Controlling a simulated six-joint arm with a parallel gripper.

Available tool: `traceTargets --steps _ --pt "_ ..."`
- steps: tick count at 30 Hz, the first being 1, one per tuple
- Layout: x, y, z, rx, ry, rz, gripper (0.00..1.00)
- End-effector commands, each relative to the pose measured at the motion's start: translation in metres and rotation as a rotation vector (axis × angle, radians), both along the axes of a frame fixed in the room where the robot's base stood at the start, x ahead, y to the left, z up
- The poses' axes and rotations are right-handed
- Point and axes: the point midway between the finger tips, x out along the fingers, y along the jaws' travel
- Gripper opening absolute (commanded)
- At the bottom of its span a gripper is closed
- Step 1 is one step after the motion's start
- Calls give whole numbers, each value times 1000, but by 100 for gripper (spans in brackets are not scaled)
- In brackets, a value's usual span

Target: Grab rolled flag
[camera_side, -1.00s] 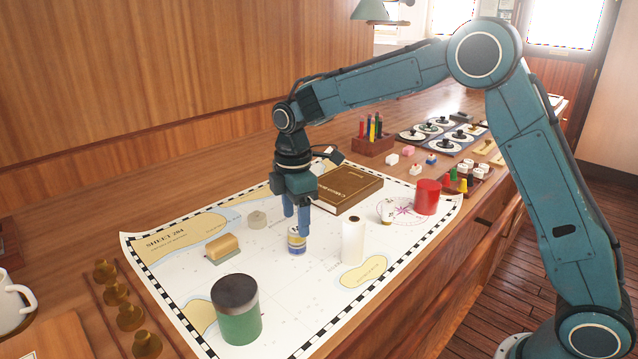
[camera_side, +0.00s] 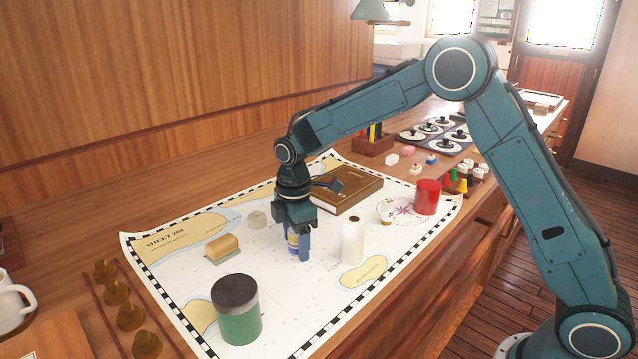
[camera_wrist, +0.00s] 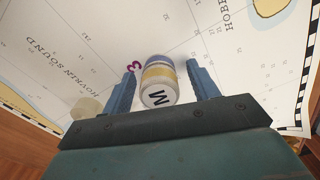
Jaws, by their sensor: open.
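The rolled flag is a small upright cylinder banded in blue, yellow and white. In the side view the rolled flag (camera_side: 292,242) stands on the chart, partly hidden by a blue finger. In the wrist view the rolled flag (camera_wrist: 158,82) sits between the two fingers, with a dark letter on its pale end. My gripper (camera_side: 299,246) points down around it. In the wrist view my gripper (camera_wrist: 165,84) is open, with a gap visible between the flag and each finger.
A white cylinder (camera_side: 353,240) stands close on the right. A green canister (camera_side: 237,315), tan block (camera_side: 223,247), pale disc (camera_side: 257,220), brown book (camera_side: 347,192) and red cylinder (camera_side: 427,197) surround the spot. The chart (camera_side: 310,300) is bare in front.

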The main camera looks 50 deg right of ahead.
Motion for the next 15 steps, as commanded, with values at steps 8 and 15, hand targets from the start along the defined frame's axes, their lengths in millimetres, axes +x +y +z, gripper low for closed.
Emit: traceTargets --steps 8,15 --pt "0 0 -1 0 0 0 60" --pt "0 0 -1 0 0 0 56"
